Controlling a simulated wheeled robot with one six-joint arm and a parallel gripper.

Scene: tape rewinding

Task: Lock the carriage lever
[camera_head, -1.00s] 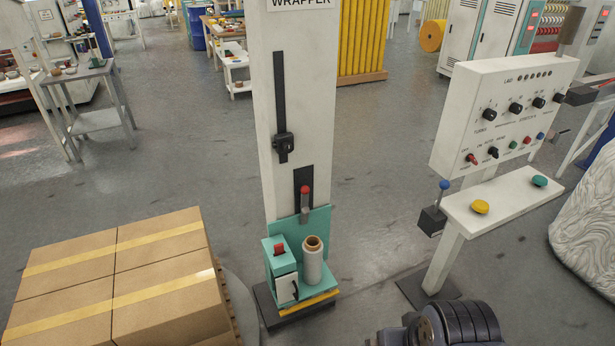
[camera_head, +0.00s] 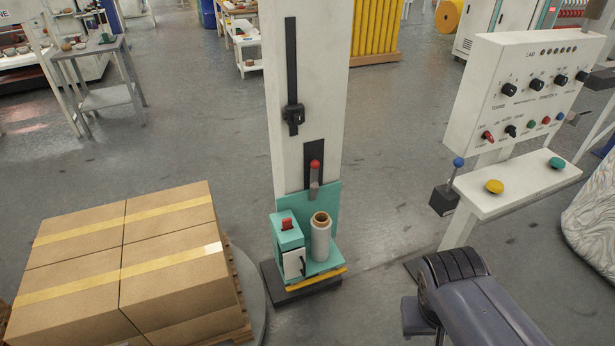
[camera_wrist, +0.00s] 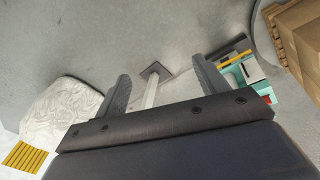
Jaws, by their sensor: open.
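A lever with a red ball knob (camera_head: 315,165) stands upright in a dark slot on the white wrapper mast (camera_head: 304,90), just above the teal carriage (camera_head: 332,208). The carriage holds a film roll (camera_head: 321,236) and a small teal box with a red switch (camera_head: 286,224). My gripper (camera_wrist: 161,67) shows in the wrist view, with its two fingers wide apart and nothing between them. It points toward the floor, with the carriage (camera_wrist: 247,70) off to the right of the fingers. In the head view only my arm shows at bottom right, well apart from the lever.
A control panel (camera_head: 530,85) with knobs stands at right, with a blue-knobbed lever (camera_head: 458,163) on its left side and yellow and green buttons on its shelf (camera_head: 525,180). Cartons (camera_head: 120,260) on a pallet stand at left. Floor between mast and panel is clear.

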